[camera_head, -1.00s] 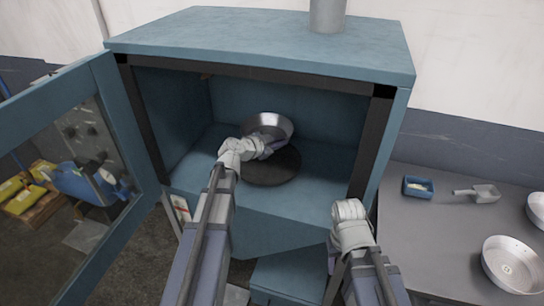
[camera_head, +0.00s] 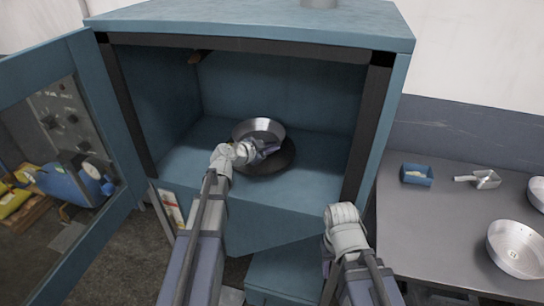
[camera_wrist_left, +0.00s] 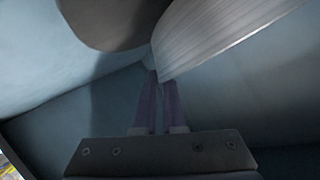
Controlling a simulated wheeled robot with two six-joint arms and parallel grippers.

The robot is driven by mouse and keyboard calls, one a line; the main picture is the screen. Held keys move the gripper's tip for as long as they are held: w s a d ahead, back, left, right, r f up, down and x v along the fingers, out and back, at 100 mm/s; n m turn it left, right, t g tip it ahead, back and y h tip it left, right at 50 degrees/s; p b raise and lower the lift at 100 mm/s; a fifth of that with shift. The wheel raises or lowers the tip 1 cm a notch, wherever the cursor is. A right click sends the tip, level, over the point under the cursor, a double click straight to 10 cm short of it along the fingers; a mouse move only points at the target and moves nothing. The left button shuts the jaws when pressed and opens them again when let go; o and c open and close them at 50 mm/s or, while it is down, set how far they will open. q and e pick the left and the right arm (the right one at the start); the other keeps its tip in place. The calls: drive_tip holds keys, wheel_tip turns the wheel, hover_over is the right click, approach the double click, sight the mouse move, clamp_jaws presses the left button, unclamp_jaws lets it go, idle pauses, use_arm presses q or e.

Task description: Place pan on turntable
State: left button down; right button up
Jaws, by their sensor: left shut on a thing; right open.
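A shiny metal pan (camera_head: 258,127) is inside the open blue cabinet, tilted, over the dark round turntable (camera_head: 284,163). My left gripper (camera_head: 268,151) reaches into the cabinet and is shut on the pan's near rim. In the left wrist view, the pan (camera_wrist_left: 225,35) fills the upper right and meets the fingertips of my left gripper (camera_wrist_left: 155,78). The dark turntable (camera_wrist_left: 110,22) shows at the upper left. Whether the pan touches the turntable is unclear. My right gripper (camera_head: 342,213) is open and empty, outside the cabinet in front of its right side.
A grey table (camera_head: 440,225) at the right holds a small blue box (camera_head: 417,175), a scoop (camera_head: 485,179) and metal pans (camera_head: 515,248).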

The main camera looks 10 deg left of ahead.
use_arm(q)
drive_tip(key=shift+f+b, duration=0.7)
drive_tip(key=shift+f, duration=0.45)
use_arm(e)
drive_tip(key=shift+f, duration=1.2)
use_arm(q)
drive_tip(key=shift+f, duration=0.2)
drive_tip(key=c, duration=1)
unclamp_jaws()
use_arm(e)
drive_tip(key=shift+f, duration=0.15)
use_arm(q)
drive_tip(key=shift+r, duration=0.15)
drive_tip(key=shift+s+a+r, duration=0.1)
drive_tip(key=shift+s+r, duration=0.15)
drive_tip(key=p+v, duration=0.4)
drive_tip(key=v, duration=0.7)
drive_tip(key=shift+s, duration=0.2)
use_arm(e)
drive_tip(key=shift+r, duration=2.35)
